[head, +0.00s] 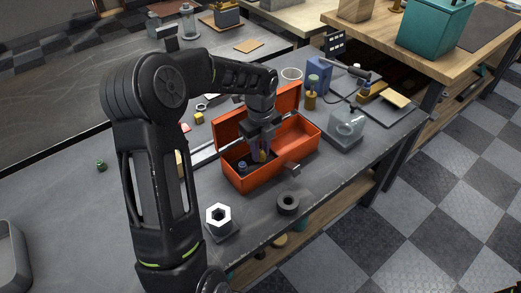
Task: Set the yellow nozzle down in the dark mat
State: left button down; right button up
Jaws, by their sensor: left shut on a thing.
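My left gripper (260,151) reaches down into an open orange toolbox (270,174) on the dark workbench. It is shut on a small yellow thing (263,156), seemingly the yellow nozzle, which is mostly hidden by the fingers. A dark lining (232,161) shows at the left part of the box floor, perhaps the dark mat; my gripper is above or beside it, and I cannot tell whether the nozzle touches it. My right gripper is not in view.
A hex nut (218,216) on a block and a black ring (288,203) lie in front of the box. The bench's left part is mostly clear.

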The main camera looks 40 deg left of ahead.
pick_arm(q)
jog(key=shift+f, duration=0.5)
jog(key=c, duration=1.1)
grip_release()
jog(key=shift+c, duration=0.2)
notch_tip(320, 180, up, 8)
jog(key=shift+f, duration=0.1)
